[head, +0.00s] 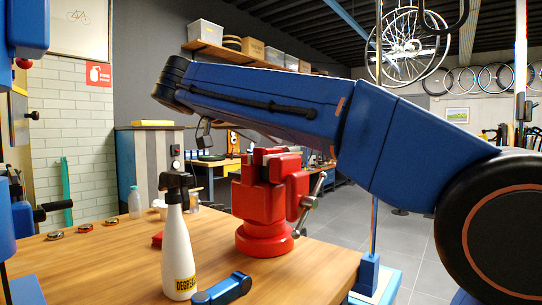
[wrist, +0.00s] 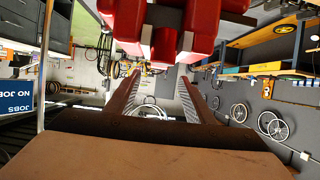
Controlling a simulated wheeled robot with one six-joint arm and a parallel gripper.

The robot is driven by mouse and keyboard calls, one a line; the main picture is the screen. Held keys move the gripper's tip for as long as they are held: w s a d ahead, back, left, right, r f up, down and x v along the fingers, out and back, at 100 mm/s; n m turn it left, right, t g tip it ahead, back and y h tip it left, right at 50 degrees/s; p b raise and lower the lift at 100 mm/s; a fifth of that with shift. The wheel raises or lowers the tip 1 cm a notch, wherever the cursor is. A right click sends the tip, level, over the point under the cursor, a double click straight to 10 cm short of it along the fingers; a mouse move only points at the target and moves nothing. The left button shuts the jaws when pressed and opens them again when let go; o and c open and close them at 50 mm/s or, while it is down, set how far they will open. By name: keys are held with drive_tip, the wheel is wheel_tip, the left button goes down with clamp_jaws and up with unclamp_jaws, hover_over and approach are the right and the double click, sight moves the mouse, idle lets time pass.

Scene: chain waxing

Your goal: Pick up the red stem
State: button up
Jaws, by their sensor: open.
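A small red piece (head: 157,240), possibly the red stem, lies on the wooden table (head: 120,265), partly hidden behind the white degreaser bottle (head: 178,250). Its shape is too small and covered to tell for sure. A blue stem (head: 222,289) lies at the table's front, right of the bottle. My gripper (wrist: 158,82) is open in the wrist view, with nothing between its fingers. The red vise (wrist: 168,30) fills the top of that view, beyond the fingertips. In the head view my gripper is mostly hidden behind my blue arm.
The red vise (head: 265,200) stands on the right part of the table, its handle sticking out right. Several small round items (head: 84,227) lie at the left. A pale bottle (head: 135,203) stands at the back.

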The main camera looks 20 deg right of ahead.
drive_tip(key=shift+x, duration=4.7)
drive_tip(key=shift+d, duration=0.1)
clamp_jaws()
